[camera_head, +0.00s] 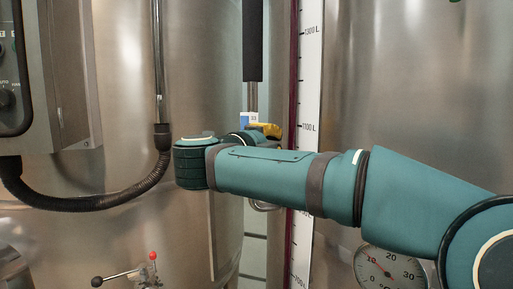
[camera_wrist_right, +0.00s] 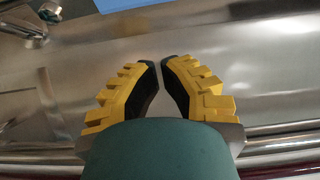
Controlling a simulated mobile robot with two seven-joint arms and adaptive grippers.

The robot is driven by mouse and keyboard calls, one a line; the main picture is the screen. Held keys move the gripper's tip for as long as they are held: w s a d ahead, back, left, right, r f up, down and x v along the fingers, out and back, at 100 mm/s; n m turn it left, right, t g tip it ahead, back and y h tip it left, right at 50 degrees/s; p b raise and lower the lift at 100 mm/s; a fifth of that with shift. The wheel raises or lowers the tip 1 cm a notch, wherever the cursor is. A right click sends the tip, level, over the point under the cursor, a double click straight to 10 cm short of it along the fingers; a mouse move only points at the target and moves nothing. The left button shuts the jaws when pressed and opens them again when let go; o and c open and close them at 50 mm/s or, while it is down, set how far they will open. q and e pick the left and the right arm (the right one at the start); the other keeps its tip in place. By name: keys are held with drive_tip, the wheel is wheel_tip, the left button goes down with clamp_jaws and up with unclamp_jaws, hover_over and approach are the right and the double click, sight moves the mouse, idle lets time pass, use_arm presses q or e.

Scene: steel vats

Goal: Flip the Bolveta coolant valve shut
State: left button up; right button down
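No readable name marks the Bolveta valve, so I cannot tell which fitting it is. In the head view, a small valve with a red-tipped upright lever (camera_head: 152,257) and a black-knobbed lever (camera_head: 97,281) sits on the left vat. A steel fitting (camera_wrist_right: 32,30) shows at the upper left of the wrist view. My right gripper (camera_wrist_right: 160,65) is in front of bare steel, apart from that fitting. Its yellow fingers nearly meet at the tips, with nothing between them. In the head view the right gripper (camera_head: 266,130) is largely hidden by my forearm. My left gripper is out of view.
A control box (camera_head: 60,80) and black hose (camera_head: 110,200) are on the left vat. A white litre scale (camera_head: 308,60) stands between the vats. A dial gauge (camera_head: 390,268) is at lower right. A small blue-and-white label (camera_head: 249,119) shows behind my right wrist.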

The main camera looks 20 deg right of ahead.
drive_tip(key=shift+w+a, duration=1.3)
drive_tip(key=shift+a, duration=0.05)
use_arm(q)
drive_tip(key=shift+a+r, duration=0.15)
use_arm(e)
drive_tip(key=shift+d, duration=0.1)
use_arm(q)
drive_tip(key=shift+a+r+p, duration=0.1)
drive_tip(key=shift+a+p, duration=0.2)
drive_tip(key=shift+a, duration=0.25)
use_arm(e)
drive_tip(key=shift+w+a+r+n, duration=0.1)
drive_tip(key=shift+w+a+n, duration=0.1)
drive_tip(key=shift+n, duration=0.1)
